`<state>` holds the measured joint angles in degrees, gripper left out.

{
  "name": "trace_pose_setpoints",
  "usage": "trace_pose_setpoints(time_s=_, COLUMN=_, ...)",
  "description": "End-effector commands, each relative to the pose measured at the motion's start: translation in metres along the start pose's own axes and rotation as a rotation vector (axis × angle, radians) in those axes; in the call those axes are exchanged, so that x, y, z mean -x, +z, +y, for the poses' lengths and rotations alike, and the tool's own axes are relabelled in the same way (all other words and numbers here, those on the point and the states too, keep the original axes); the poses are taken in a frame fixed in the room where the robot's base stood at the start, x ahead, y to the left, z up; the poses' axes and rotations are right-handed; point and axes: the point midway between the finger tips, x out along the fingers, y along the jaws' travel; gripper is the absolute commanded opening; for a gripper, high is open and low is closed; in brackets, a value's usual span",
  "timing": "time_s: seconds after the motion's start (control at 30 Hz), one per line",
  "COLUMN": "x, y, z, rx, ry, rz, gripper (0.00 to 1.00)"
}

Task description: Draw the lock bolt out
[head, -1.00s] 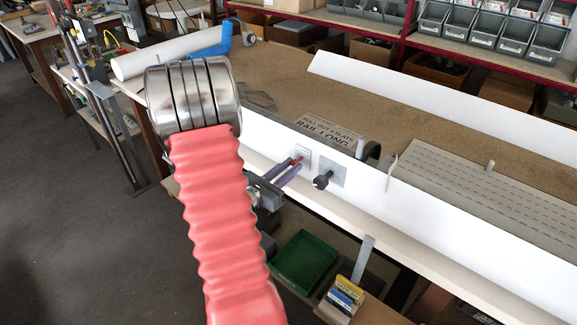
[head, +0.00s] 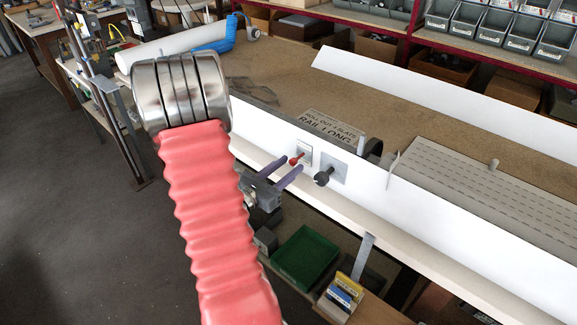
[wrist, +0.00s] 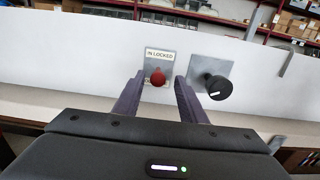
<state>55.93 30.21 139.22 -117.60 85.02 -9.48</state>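The lock bolt shows as a red knob (head: 294,161) on a short stem, standing out from a small pale plate (head: 305,153) on the white upright panel. In the wrist view the red knob (wrist: 158,77) is in front of the plate (wrist: 160,58), which reads "IN LOCKED" at its top; lettering below the knob is mostly hidden. My gripper (head: 283,170) is open, with its purple fingers apart and empty. In the wrist view its fingertips (wrist: 160,80) lie to either side of the knob, with gaps on both sides. It sits just in front of the knob.
A black knob (head: 323,178) on a grey plate stands close to the right of the bolt. The white panel (head: 430,216) runs along the bench front. A green bin (head: 305,256) and small boxes sit below. A labelled plate (head: 331,128) lies behind the panel.

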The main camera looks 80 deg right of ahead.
Motion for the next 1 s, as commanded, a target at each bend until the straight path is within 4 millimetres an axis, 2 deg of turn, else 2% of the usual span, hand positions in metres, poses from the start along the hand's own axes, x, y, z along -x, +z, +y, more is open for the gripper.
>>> trace_pose_setpoints(time_s=0.37, x=0.005, y=0.0, z=0.002, rx=-0.001, ry=0.004, rz=0.0, gripper=0.38)
trace_pose_setpoints(time_s=1.0, x=0.074, y=-0.001, z=0.0, rx=-0.001, ry=0.003, rz=0.0, gripper=0.38)
